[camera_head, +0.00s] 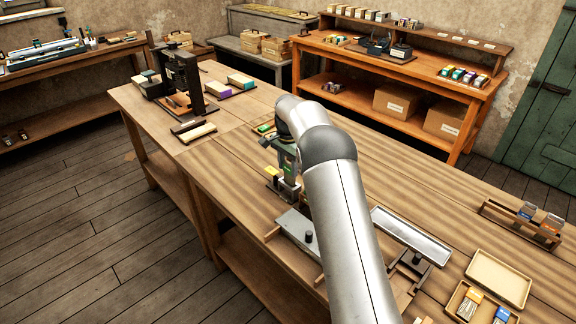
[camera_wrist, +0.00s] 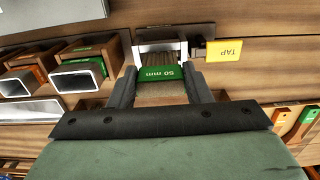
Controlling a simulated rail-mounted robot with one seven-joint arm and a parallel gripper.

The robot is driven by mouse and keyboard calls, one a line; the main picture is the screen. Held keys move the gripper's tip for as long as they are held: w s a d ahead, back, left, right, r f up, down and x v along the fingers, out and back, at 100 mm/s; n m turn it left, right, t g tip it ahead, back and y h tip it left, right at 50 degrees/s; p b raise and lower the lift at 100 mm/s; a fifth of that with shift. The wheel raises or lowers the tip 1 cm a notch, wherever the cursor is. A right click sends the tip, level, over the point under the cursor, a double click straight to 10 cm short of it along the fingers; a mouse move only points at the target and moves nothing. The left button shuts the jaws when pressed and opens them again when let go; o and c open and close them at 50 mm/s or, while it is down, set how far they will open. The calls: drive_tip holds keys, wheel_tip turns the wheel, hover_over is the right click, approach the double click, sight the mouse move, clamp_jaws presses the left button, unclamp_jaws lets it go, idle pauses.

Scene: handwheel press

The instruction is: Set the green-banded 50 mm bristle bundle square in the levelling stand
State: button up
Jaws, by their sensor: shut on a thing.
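My gripper (camera_wrist: 160,90) is shut on the green-banded 50 mm bristle bundle (camera_wrist: 158,73), with one finger on each side of the band. The band's "50 mm" label reads upside down in the wrist view. The bundle's bristles reach into the pale metal frame of the levelling stand (camera_wrist: 142,48), which has a yellow TAP tag (camera_wrist: 224,49) on its right. I cannot tell whether the bristle ends touch the stand's floor. In the head view my gripper (camera_head: 287,173) points down over the stand (camera_head: 287,193), and the bundle is too small to make out clearly.
Wooden blocks with rectangular metal ferrules (camera_wrist: 80,74) lie left of the stand in the wrist view. In the head view, a metal plate (camera_head: 298,226) and a long tray (camera_head: 411,234) lie nearer on the bench. A dark press (camera_head: 182,80) stands at the far end.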

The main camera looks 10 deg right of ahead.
sight(288, 171)
drive_tip(key=shift+f+b, duration=1)
drive_tip(key=shift+f, duration=1.05)
drive_tip(key=o, duration=1.1)
drive_tip(key=shift+c, duration=0.2)
drive_tip(key=shift+r, duration=0.1)
wheel_tip(288, 171, up, 17)
drive_tip(key=shift+r, duration=0.15)
